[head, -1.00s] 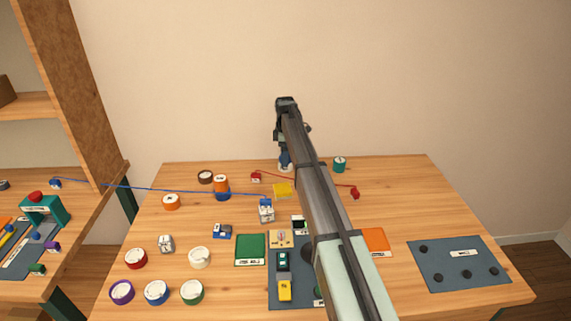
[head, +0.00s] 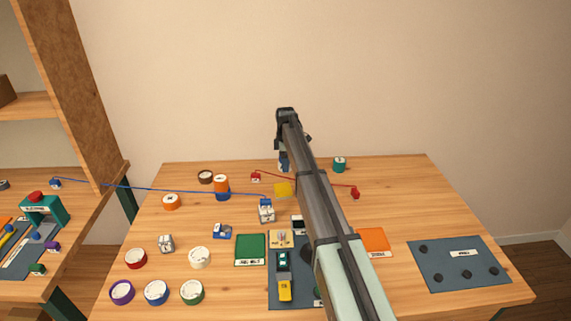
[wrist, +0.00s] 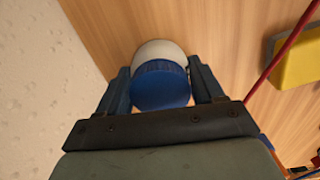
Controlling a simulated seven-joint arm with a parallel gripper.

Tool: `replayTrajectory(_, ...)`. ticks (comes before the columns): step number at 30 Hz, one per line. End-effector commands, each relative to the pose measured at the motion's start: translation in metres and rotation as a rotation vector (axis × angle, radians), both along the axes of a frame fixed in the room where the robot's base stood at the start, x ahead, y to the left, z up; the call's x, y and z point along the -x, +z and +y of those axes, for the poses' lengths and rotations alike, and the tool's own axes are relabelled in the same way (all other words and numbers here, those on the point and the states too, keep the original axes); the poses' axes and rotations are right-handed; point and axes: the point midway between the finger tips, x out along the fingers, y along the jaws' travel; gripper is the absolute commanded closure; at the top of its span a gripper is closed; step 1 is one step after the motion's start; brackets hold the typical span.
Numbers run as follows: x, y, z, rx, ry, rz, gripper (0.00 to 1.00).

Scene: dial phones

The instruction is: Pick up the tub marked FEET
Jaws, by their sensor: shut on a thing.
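A white tub with a ribbed blue lid (wrist: 160,85) is between the two fingers of my gripper (wrist: 159,66) in the wrist view. The fingers are shut on its sides. In the head view a small blue part of the tub (head: 284,163) shows beside my arm at the table's back edge, and the arm hides the rest. No FEET marking can be read on it in either view. I cannot tell whether its base touches the table.
A yellow block (head: 283,189) and a red cord (head: 312,181) lie close by. A teal tub (head: 340,164) stands to the right. An orange and blue stack (head: 221,187) stands to the left. Several lidded tubs and small items cover the front left. The back right is clear.

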Motion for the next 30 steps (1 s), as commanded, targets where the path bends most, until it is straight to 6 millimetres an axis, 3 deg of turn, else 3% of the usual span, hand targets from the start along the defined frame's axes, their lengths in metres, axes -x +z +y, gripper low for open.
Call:
replayTrajectory(7,0.0,0.0,0.0,0.0,0.0,0.0,0.67)
replayTrajectory(17,0.0,0.007,0.0,0.0,0.0,-0.001,0.67)
replayTrajectory(30,-0.001,0.078,0.0,0.0,0.0,-0.002,0.67)
